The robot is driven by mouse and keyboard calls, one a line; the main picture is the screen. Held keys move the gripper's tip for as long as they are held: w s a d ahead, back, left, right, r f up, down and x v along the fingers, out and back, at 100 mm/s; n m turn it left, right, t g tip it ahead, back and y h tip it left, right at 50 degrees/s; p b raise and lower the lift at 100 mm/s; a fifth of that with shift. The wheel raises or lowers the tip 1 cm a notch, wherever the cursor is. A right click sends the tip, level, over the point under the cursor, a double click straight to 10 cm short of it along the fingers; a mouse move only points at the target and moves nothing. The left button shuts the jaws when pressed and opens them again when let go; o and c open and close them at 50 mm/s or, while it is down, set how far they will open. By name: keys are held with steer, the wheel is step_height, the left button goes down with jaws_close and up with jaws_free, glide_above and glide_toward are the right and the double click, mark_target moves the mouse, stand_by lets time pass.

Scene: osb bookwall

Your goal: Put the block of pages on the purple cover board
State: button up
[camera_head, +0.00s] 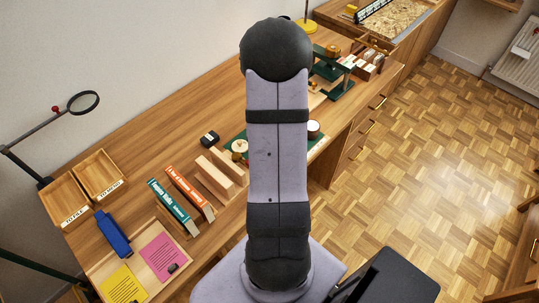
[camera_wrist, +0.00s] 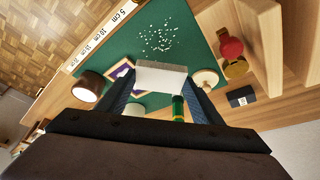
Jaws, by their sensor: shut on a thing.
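My gripper (camera_wrist: 160,84) is shut on the block of pages (camera_wrist: 161,75), a pale white-grey block held across between the two fingertips in the wrist view. The purple cover board (camera_wrist: 119,72) lies on the green mat just left of the block, with a cream border around it. It is partly hidden by the block and the left finger. I cannot tell how high the block is above the mat. In the head view my own arm hides the gripper, the block and the board.
The green mat (camera_wrist: 200,45) bears white crumbs (camera_wrist: 160,38), a brown pot (camera_wrist: 89,86), a round cream tub (camera_wrist: 205,78) and a green-and-yellow stick (camera_wrist: 178,107). A ruler (camera_wrist: 103,36) runs along its edge. Upright books (camera_head: 174,207) and wooden trays (camera_head: 98,174) stand left in the head view.

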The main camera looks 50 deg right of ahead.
steer(key=shift+f, duration=0.45)
step_height(320, 180, down, 4)
steer(key=b, duration=0.4)
steer(key=shift+r, duration=0.2)
steer(key=shift+f, duration=0.2)
steer(key=o, duration=1)
steer(key=shift+o, duration=0.2)
steer(key=shift+r, duration=0.1)
steer(key=shift+r+p, duration=0.4)
steer(key=shift+r, duration=0.1)
steer(key=p+v, duration=0.7)
steer(key=v, duration=0.4)
steer(key=shift+s+a, duration=0.15)
